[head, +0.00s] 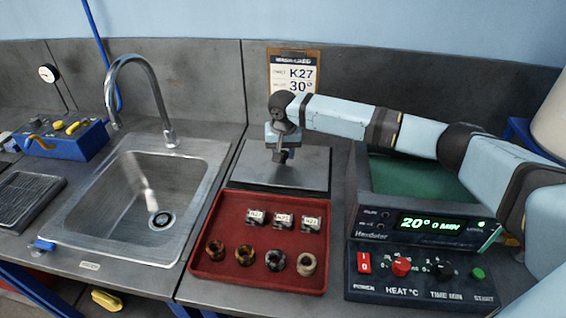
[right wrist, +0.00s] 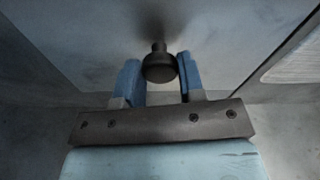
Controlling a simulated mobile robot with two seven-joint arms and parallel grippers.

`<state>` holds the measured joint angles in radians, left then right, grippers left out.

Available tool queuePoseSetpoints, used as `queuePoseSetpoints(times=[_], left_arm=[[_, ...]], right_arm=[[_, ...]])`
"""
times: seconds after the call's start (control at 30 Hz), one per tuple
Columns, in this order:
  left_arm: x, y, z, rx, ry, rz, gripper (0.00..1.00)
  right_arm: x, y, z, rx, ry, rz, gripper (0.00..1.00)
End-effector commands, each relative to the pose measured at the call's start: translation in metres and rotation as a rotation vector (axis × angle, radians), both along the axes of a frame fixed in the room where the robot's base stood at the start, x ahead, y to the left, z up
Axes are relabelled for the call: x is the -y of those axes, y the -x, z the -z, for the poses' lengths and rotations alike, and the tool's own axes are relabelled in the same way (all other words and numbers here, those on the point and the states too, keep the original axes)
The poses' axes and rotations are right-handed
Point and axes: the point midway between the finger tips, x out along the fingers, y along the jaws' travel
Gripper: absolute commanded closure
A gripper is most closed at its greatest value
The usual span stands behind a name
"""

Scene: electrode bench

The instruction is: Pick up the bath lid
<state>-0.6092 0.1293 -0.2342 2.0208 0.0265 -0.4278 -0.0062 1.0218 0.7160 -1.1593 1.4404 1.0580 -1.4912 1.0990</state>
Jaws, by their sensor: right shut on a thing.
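The bath lid (head: 262,176) is a flat grey plate with a dark knob, behind the red tray and left of the bath. My right gripper (head: 281,152) points down over the lid's middle and is shut on its knob. In the right wrist view the round dark knob (right wrist: 160,67) sits between the two blue fingers, with the grey lid (right wrist: 95,35) beyond. The lid looks level; I cannot tell whether it touches the bench. The open bath (head: 400,185) is green inside, partly hidden by my right arm. My left gripper is not in view.
A red tray (head: 225,272) with several rings and small labelled blocks lies in front of the lid. A sink (head: 100,215) with a tall faucet (head: 160,100) is at left. A card (head: 300,65) stands behind. The heater panel (head: 420,270) is at front right.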

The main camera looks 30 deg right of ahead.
Motion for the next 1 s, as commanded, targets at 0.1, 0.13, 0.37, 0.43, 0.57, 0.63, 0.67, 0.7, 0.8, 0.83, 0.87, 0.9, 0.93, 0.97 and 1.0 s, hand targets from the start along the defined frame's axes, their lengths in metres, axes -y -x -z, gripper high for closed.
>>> queuePoseSetpoints(times=[0.1,0.13,0.37,0.43,0.57,0.63,0.67,0.7,0.8,0.83,0.87,0.9,0.93,0.97,1.0], left_arm=[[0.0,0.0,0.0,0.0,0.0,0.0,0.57],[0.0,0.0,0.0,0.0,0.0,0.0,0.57],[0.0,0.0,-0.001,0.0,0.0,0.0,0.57],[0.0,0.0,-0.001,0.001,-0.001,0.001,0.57],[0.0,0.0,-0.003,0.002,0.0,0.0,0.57],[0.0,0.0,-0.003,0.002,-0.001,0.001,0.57],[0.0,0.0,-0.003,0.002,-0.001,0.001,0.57],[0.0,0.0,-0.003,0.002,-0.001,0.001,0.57],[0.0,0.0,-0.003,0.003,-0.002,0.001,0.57],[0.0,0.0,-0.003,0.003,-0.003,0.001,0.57],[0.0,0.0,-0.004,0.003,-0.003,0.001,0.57],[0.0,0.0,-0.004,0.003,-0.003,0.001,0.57],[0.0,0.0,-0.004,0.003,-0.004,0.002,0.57],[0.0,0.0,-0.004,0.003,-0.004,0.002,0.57],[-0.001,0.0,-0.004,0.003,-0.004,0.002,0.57]], right_arm=[[0.0,0.0,-0.001,0.001,-0.001,0.001,1.0],[0.0,0.0,-0.002,0.001,0.0,0.0,1.0],[0.0,-0.001,-0.017,0.003,-0.001,0.001,1.0],[0.0,-0.001,-0.028,0.004,-0.001,0.0,1.0],[0.0,-0.001,-0.058,0.006,-0.002,0.001,1.0],[0.0,-0.001,-0.078,0.006,-0.003,-0.001,1.0],[0.0,-0.001,-0.088,0.005,-0.002,0.0,1.0],[0.0,-0.001,-0.1,0.006,-0.003,0.0,1.0],[-0.001,-0.001,-0.128,0.005,-0.002,0.0,1.0],[0.0,-0.001,-0.136,0.005,-0.002,0.0,1.0],[0.0,-0.001,-0.144,0.005,-0.002,0.0,1.0],[0.0,-0.001,-0.153,0.005,-0.002,0.0,1.0],[-0.001,-0.001,-0.159,0.004,-0.001,0.0,1.0],[-0.001,-0.001,-0.165,0.004,-0.001,0.0,1.0],[-0.001,-0.001,-0.173,0.004,-0.002,0.0,1.0]])
